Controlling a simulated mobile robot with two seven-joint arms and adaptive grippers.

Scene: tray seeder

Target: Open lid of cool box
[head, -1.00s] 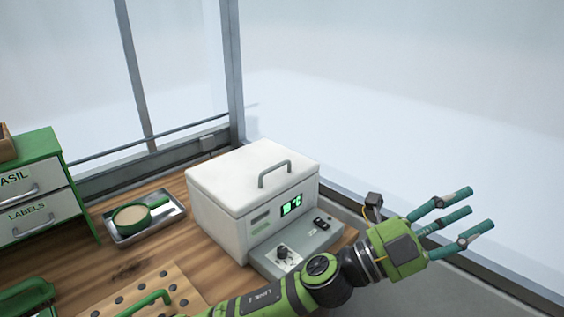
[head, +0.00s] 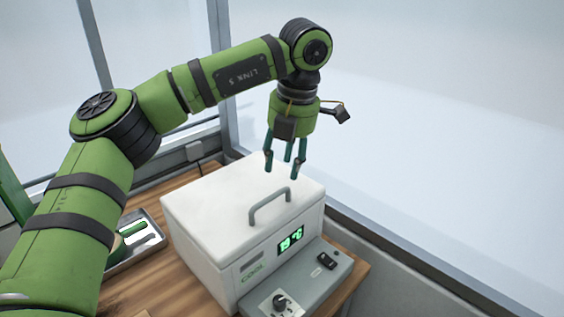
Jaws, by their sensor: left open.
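The white cool box (head: 215,245) stands on the wooden bench, with its lid (head: 225,200) shut. A grey arched handle (head: 270,205) rises from the lid near its front edge. A green display and a grey control panel with a knob are on the box's front. My left gripper (head: 283,168) points down above the lid, just behind and above the handle. Its teal fingers are open and empty, and they appear apart from the handle. My right gripper is not in view.
A metal tray (head: 153,238) with a green-handled item lies left of the box, partly hidden by my left arm. Window frames and a wall ledge (head: 400,250) run behind and right of the box. The air above the lid is otherwise free.

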